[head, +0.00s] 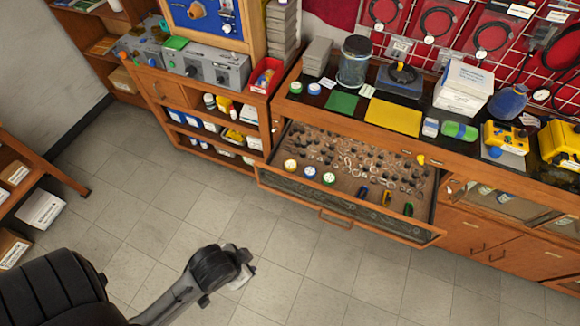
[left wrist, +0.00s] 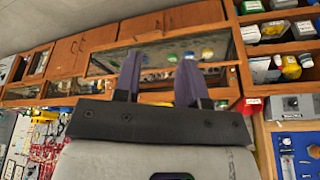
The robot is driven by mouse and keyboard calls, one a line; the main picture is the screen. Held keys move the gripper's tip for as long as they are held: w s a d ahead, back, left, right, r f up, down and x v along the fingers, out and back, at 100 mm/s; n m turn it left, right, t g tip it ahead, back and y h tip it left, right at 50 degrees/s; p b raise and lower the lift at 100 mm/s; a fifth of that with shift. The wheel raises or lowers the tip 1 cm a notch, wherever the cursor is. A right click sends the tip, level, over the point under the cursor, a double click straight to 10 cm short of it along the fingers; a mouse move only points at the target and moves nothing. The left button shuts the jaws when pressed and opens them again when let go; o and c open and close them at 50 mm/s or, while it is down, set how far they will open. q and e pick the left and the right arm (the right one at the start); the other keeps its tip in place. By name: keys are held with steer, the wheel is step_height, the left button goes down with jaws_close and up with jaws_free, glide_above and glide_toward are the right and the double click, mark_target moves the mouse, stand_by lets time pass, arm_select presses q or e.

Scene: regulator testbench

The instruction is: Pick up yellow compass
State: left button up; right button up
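In the head view, a small round dial with a yellow rim (head: 290,165), which looks like the yellow compass, lies at the left of an open wooden drawer (head: 340,212). A blue-rimmed dial (head: 309,172) and a green-rimmed dial (head: 328,178) lie in a row to its right. My left gripper (head: 240,279) is low over the floor, well in front of the drawer and touching nothing. In the left wrist view its two fingers (left wrist: 158,78) are spread with nothing between them. My right gripper is in neither view.
The drawer also holds many small metal parts and a yellow-and-black tool (head: 386,198). The counter above carries a glass jar (head: 354,62), a yellow mat (head: 393,117) and a white box (head: 463,86). Open shelves (head: 212,135) stand left of the drawer. The tiled floor (head: 150,190) is clear.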

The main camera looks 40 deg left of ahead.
arm_select(q)
steer(key=shift+a, duration=0.15)
steer(key=shift+o, duration=0.4)
steer(key=o, duration=0.9)
steer(key=shift+d, duration=0.2)
steer(key=shift+w, duration=0.1)
